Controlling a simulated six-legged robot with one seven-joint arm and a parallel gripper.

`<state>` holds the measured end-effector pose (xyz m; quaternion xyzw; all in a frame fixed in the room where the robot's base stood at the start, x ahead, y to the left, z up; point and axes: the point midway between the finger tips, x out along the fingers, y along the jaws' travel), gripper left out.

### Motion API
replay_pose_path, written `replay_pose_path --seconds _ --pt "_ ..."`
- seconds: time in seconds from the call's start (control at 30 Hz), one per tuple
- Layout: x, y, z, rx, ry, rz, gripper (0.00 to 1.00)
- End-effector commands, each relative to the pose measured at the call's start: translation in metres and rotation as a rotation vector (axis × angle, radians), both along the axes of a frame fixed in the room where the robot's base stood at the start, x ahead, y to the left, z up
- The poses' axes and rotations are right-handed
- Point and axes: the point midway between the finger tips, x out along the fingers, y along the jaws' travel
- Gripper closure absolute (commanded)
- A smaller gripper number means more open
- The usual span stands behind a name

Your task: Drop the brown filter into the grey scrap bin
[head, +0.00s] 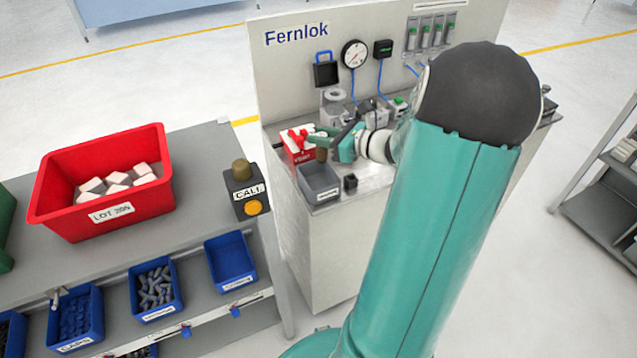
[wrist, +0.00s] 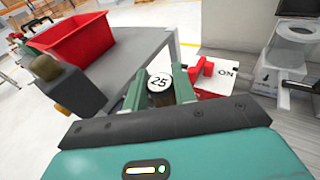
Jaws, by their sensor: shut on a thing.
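The brown filter (head: 321,155) is held between the fingers of my gripper (head: 333,147). In the wrist view the filter (wrist: 161,98) shows its round white top marked 25, with a green finger on each side. My gripper (wrist: 159,88) is shut on it. The grey scrap bin (head: 319,184) is an open box with a label at the front left of the bench top. In the head view the filter shows just beyond the bin's far rim; I cannot tell its height over the bin. The bin does not show in the wrist view.
A red-handled white switch box (head: 299,146) stands close to the left of my gripper. A small black block (head: 350,183) is right of the bin. Gauges and hoses line the back panel (head: 300,80). A shelf with a red crate (head: 105,180) and call button box (head: 246,190) stands left.

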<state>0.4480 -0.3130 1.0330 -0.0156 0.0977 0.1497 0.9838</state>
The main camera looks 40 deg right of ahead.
Motion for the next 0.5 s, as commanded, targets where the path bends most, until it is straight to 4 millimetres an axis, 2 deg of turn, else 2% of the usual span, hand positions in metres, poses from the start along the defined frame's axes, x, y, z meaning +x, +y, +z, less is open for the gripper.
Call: replay_pose_path --seconds 0.17,0.47,0.5 --pt "0.0018 0.0012 -0.0126 0.001 0.0 0.0 0.95" --pt "0.0044 0.0025 -0.0141 0.0 0.0 0.001 0.95" --pt "0.005 0.0026 -0.0141 0.0 0.0 0.001 0.65"
